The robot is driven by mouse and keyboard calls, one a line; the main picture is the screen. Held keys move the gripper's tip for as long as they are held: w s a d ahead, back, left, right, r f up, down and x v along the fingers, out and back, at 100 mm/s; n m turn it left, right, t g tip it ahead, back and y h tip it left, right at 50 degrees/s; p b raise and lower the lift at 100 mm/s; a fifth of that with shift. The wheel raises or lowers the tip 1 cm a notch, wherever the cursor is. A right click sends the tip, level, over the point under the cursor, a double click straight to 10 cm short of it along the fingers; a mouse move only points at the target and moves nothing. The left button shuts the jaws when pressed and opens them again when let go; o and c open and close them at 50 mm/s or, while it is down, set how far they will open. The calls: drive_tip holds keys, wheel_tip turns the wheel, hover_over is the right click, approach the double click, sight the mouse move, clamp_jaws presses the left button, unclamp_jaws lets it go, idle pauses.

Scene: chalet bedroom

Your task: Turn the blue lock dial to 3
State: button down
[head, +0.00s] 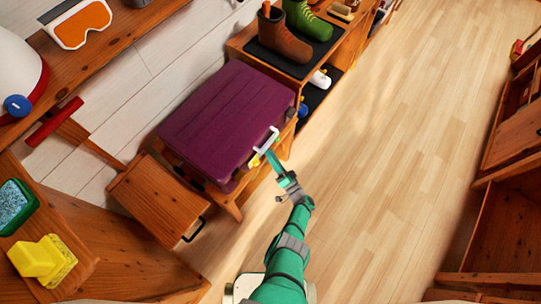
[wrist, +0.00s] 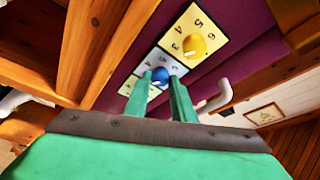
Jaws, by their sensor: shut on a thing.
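The blue dial (wrist: 160,76) sits on a pale plate with dark digits on the side of a purple suitcase (head: 225,115). My gripper (wrist: 162,80) is shut on the blue dial, with one green finger on each side of it. In the head view my gripper (head: 267,148) reaches the suitcase's near right side, and the fingers hide the dial. Most of the blue dial's digits are covered or too small to read, so its setting cannot be told. A yellow dial (wrist: 194,45) is on the adjoining plate, with digits 3 to 6 showing.
The suitcase lies on a wooden bench, with a white handle (wrist: 214,97) close beside my fingers. Boots (head: 284,38) stand on a shelf behind. The wooden floor (head: 390,150) to the right is clear.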

drive_tip(key=c, duration=1.5)
unclamp_jaws()
drive_tip(key=v, duration=1)
drive_tip(key=shift+s+d, duration=0.2)
drive_tip(key=shift+s, duration=0.1)
drive_tip(key=shift+f, duration=0.1)
